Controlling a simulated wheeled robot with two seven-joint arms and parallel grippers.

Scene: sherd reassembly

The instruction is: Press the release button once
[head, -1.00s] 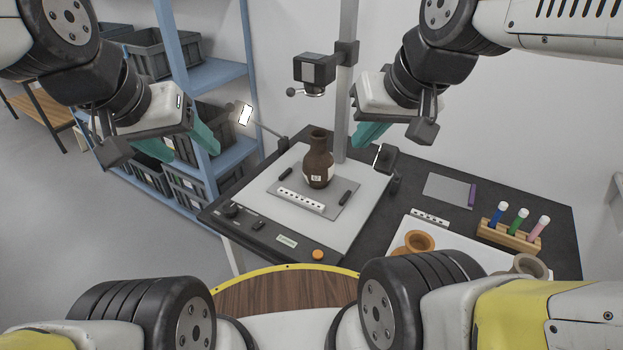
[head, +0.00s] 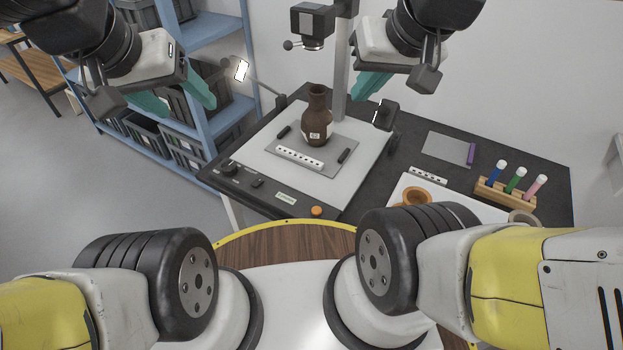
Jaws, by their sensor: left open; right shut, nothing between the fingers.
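An orange round button (head: 316,211) sits on the front edge of the copy stand's base (head: 262,170), right of a small label plate. It is uncovered. A brown vase (head: 316,118) with a small label stands upright on a grey mat on the stand. My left gripper (head: 182,100) is open and empty, in the air at the upper left, in front of the blue shelf. My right gripper (head: 366,92) is shut and empty, in the air near the stand's column, above and behind the button. Both grippers are well apart from the button.
A camera (head: 312,22) hangs from the stand's column above the vase. Lamps flank the stand, one lit panel (head: 241,71) on the left and one dark head (head: 385,115) on the right.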

